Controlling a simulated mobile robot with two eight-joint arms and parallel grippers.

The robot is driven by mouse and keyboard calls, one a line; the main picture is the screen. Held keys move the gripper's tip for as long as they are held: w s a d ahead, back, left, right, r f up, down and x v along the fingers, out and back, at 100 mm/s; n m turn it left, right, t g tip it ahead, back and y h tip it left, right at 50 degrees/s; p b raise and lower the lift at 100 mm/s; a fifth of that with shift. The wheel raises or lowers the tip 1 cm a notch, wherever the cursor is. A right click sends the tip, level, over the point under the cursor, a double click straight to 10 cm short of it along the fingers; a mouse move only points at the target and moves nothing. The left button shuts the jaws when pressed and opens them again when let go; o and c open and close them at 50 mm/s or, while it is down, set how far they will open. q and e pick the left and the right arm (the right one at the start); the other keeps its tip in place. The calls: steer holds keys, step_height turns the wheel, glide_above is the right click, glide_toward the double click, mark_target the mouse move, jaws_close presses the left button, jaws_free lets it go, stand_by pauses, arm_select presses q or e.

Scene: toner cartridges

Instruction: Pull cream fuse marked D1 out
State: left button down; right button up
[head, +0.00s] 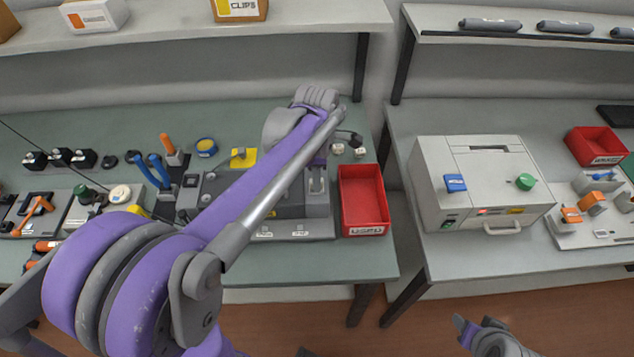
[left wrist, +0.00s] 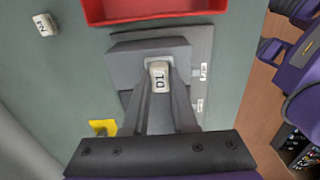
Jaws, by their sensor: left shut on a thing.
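The cream fuse marked D1 (left wrist: 159,76) shows in the left wrist view between my two finger tips. It stands at the grey fuse block (left wrist: 124,66), which also shows in the head view (head: 287,228). My left gripper (head: 318,180) is shut on the fuse, with one finger on each side of it in the left wrist view (left wrist: 159,84). I cannot tell how deep the fuse sits in the block. In the head view my arm and gripper hide the fuse and part of the block. My right gripper (head: 480,333) is low in the head view, away from the table.
A red tray labelled USED (head: 363,228) stands right beside the block; its wall shows in the left wrist view (left wrist: 155,17). Small cream pieces (head: 338,149) lie behind it. Tools and switches crowd the left. A gap separates the right table with a grey machine (head: 470,185).

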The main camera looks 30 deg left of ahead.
arm_select(q)
steer(key=shift+r+p, duration=1.3)
steer(key=shift+r, duration=1.3)
arm_select(e)
steer(key=shift+w+r, duration=0.25)
steer(key=shift+r, duration=0.4)
steer(key=shift+w+r, duration=0.3)
steer(key=shift+r, duration=0.3)
steer(key=shift+w+r, duration=0.25)
steer(key=shift+r, duration=0.4)
arm_select(q)
steer(key=shift+r, duration=0.55)
steer(key=shift+r+p, duration=0.85)
steer(key=shift+r, duration=0.55)
arm_select(e)
steer(key=shift+w+r+t, duration=0.15)
steer(key=shift+w+r, duration=0.25)
steer(key=shift+r, duration=0.25)
steer(key=shift+w+r+t, duration=0.15)
steer(key=shift+w+r, duration=0.25)
steer(key=shift+r, duration=0.2)
steer(key=shift+s, duration=0.1)
